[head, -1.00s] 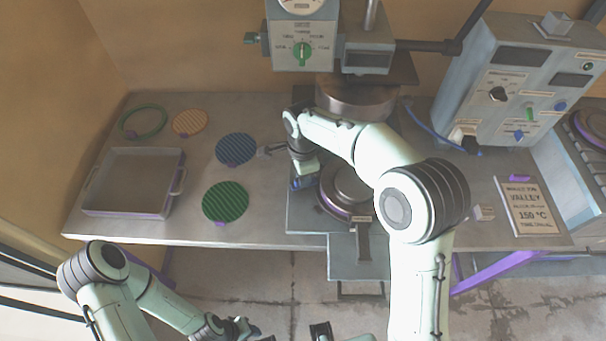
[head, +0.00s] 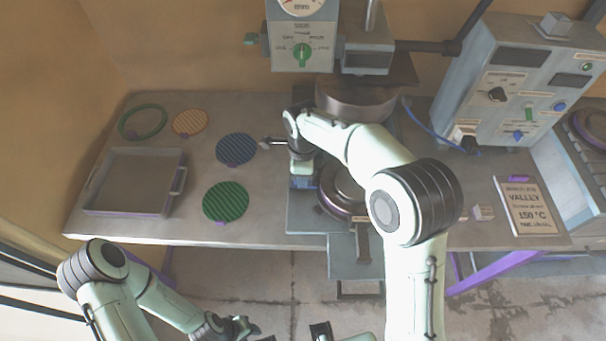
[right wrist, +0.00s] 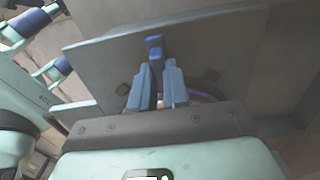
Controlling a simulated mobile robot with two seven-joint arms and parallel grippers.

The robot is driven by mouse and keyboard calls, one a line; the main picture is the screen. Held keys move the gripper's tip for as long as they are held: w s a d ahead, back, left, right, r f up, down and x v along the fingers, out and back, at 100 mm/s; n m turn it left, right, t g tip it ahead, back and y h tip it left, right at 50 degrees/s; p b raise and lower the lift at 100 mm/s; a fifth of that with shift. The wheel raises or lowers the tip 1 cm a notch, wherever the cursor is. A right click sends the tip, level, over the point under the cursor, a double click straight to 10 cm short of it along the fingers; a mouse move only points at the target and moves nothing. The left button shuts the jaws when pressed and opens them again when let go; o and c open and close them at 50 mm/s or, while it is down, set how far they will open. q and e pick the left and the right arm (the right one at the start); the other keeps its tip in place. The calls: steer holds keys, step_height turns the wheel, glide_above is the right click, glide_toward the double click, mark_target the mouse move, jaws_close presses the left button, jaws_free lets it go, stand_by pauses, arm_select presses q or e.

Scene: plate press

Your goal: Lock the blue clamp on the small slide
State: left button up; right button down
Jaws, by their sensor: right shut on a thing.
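The blue clamp (right wrist: 154,45) shows as a narrow blue upright piece between the two finger pads of my right gripper (right wrist: 157,83) in the right wrist view. The gripper is shut on it. In the head view my right gripper (head: 302,181) is at the left edge of the small slide (head: 307,222), a blue-grey plate. The clamp's base and its contact with the slide are hidden by my gripper and wrist. A round purple-rimmed mould (head: 332,207) sits on the slide, partly behind my right arm. My left gripper (head: 238,329) is low, in front of the table; its fingers are unclear.
Blue (head: 236,149), green (head: 226,201) and orange (head: 190,122) discs lie left of the slide. A green ring (head: 142,122) and grey tray (head: 130,212) are further left. The press (head: 303,40) stands behind; a control box (head: 520,85) and sign (head: 527,205) are right.

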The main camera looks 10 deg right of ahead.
steer(key=c, duration=1.1)
jaws_free()
arm_select(q)
steer(key=shift+w+r+p, duration=0.85)
steer(key=shift+r+p, duration=0.1)
steer(key=shift+r, duration=0.2)
arm_select(e)
step_height(320, 180, up, 13)
steer(key=shift+r, duration=0.15)
